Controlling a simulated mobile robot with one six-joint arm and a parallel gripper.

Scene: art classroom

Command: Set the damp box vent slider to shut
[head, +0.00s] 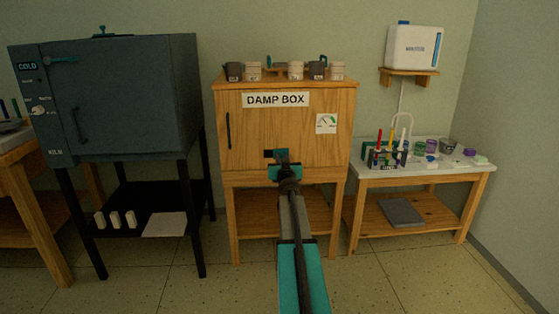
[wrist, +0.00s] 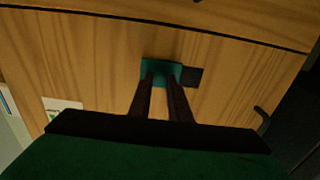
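The damp box (head: 265,120) is a wooden cabinet with a "DAMP BOX" label. Its vent slider is a teal piece on the front, seen in the wrist view (wrist: 160,69). A dark vent opening (head: 268,153) shows uncovered just left of it in the head view; in the wrist view this dark square (wrist: 192,77) is to its right. My gripper (head: 283,163) is at the slider. In the wrist view my gripper's fingers (wrist: 160,78) are close together with a narrow gap, one on each side of the slider's middle. Its knob is mostly hidden between them.
Several small pots (head: 295,70) stand on top of the damp box. A dark kiln (head: 120,100) is on the left. A white table (head: 440,160) with paints and a tube rack is on the right. Open floor lies in front.

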